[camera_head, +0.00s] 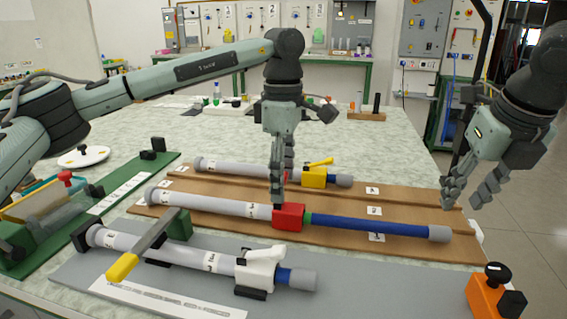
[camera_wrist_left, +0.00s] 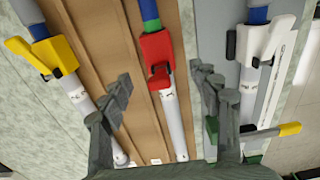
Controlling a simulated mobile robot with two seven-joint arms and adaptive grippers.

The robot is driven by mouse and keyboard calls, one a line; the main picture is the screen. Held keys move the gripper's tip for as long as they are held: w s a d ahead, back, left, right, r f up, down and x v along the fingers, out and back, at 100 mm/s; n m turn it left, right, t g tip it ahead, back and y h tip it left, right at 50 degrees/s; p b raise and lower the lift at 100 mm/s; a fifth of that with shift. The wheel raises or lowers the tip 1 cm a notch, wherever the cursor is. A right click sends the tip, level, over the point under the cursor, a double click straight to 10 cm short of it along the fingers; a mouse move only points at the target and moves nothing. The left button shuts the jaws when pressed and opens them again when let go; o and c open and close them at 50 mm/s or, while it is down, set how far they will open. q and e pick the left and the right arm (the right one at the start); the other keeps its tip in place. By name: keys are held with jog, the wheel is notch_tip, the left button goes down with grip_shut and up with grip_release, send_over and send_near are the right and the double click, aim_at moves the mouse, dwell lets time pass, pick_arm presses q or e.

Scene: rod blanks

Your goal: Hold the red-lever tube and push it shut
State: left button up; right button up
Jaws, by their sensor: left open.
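The red-lever tube lies on the brown board (camera_head: 400,247), with its grey sleeve (camera_head: 215,205), red lever clamp (camera_head: 289,217) and blue rod (camera_head: 370,226) in line. The blue rod stands well out of the clamp and has a grey end cap. My left gripper (camera_head: 279,198) points down over the tube at the red clamp. In the left wrist view its fingers (camera_wrist_left: 165,95) are open, with the red clamp (camera_wrist_left: 156,48) and grey sleeve between them; I see no grip on the tube. My right gripper (camera_head: 466,200) is open and empty, beyond the rod's capped end.
A yellow-lever tube (camera_head: 235,171) lies behind on the same board. A white-lever tube (camera_head: 205,258) lies in front on a grey mat with a yellow-handled bar (camera_head: 150,245). A green fixture (camera_head: 110,205) is at left; an orange block (camera_head: 490,295) is at front right.

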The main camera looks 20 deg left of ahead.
aim_at(283, 206)
pick_arm(q)
jog(key=shift+f, duration=2.15)
jog(key=c, duration=1.2)
jog(key=shift+c, duration=1)
pick_arm(e)
jog(key=shift+o, duration=1.6)
